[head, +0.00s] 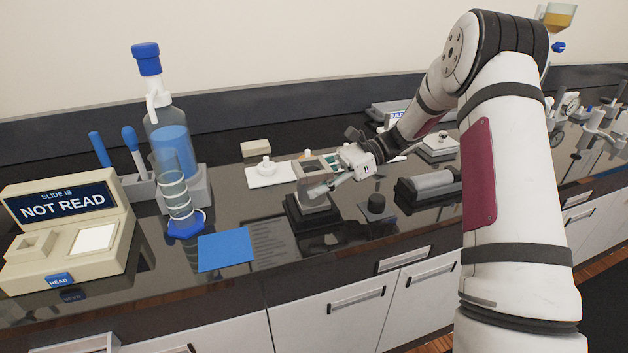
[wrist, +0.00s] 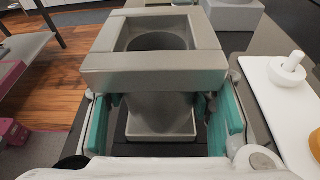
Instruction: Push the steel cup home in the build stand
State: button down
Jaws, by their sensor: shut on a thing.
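The build stand (head: 312,212) has a dark base and stands on the black bench in the middle of the head view. A grey square-rimmed block with a round opening, which I take for the steel cup (head: 314,167), sits upright above it. In the wrist view the cup's square rim (wrist: 150,62) is large and level, with a grey tapered part below. My gripper (head: 325,185) comes in from the right. Its teal-padded fingers (wrist: 165,122) lie on both sides, shut on the cup. The contact under the rim and the seat in the stand are hidden.
A blue mat (head: 226,251) lies to the left, near a wash bottle (head: 172,150) and a reader showing NOT READ (head: 63,203). A white tray with a small mortar (head: 266,168) is behind.

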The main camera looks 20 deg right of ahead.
jog(key=shift+f+b, duration=0.3)
jog(key=shift+f, duration=0.6)
jog(key=c, duration=0.7)
grip_release()
jog(key=shift+f, duration=0.1)
jog(key=v, duration=1.2)
jog(key=shift+s, duration=0.1)
